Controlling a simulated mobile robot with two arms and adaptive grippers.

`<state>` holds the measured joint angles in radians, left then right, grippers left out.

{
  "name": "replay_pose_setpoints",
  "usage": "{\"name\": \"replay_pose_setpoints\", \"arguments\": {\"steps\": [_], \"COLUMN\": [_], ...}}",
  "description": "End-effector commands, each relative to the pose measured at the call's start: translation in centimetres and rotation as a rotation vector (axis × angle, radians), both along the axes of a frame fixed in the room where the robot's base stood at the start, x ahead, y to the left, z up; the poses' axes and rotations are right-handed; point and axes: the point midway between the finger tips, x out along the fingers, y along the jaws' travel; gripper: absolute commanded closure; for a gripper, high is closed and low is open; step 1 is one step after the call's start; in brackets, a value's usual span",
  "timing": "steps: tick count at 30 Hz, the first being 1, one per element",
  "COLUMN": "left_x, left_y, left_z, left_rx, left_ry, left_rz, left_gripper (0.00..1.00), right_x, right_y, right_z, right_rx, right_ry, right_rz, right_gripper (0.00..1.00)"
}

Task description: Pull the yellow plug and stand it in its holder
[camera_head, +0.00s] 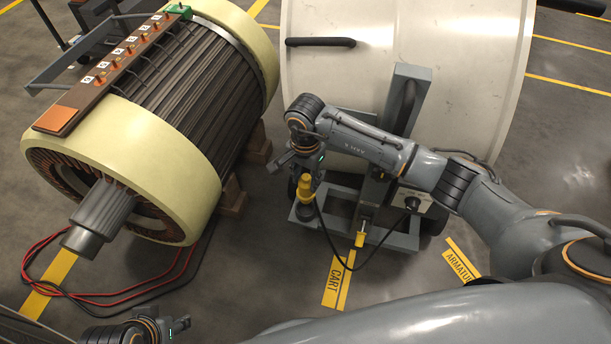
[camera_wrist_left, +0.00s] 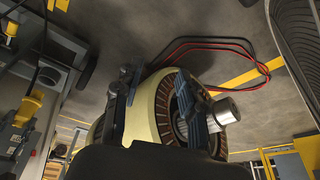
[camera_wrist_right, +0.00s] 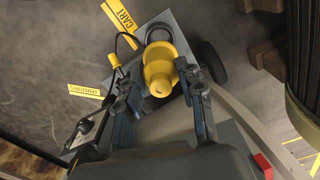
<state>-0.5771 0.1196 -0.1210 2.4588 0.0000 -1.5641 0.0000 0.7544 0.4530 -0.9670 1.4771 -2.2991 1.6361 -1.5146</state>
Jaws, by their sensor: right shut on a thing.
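The yellow plug (camera_head: 305,188) is upright between the fingers of my right gripper (camera_head: 304,173), at the left end of the cart. In the right wrist view the plug (camera_wrist_right: 160,78) sits between the two fingers, which are shut on it. A dark round cup (camera_head: 303,213) is directly below the plug; whether the plug rests in it or hangs just above cannot be told. A black cable loops from near the plug to a control box (camera_head: 411,199) on the cart. My left gripper (camera_head: 150,330) is at the bottom edge; in the left wrist view its fingers (camera_wrist_left: 163,95) are apart and empty.
The grey cart (camera_head: 398,240) carries a large pale drum (camera_head: 400,45). A second yellow piece (camera_head: 360,240) is at the cart's front. A big stator (camera_head: 180,145) stands on wooden blocks at left, with red and black cables on the floor. Floor between is clear.

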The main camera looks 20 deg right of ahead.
Motion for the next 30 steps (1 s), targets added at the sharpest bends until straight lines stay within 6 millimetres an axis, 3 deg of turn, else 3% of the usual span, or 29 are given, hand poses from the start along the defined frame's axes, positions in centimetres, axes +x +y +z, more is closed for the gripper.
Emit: {"name": "replay_pose_setpoints", "arguments": {"steps": [2, 17, 30], "left_x": [-0.2, 3.3, 3.0], "left_y": [0.1, -1.0, -0.9], "left_z": [0.4, 0.0, 0.0], "left_rx": [0.000, -0.033, -0.029], "left_ry": [-0.005, -0.164, -0.148], "left_rz": [0.000, -0.012, -0.012], "left_gripper": [0.60, 0.60, 0.60], "right_x": [0.0, 0.0, 0.0], "right_y": [0.0, 0.0, 0.0], "right_z": [-0.7, -2.9, -2.7], "right_rx": [0.001, 0.001, 0.001], "right_ry": [0.001, -0.001, -0.001], "right_rz": [0.000, -0.001, 0.000], "right_gripper": [0.90, 0.90, 0.90]}}
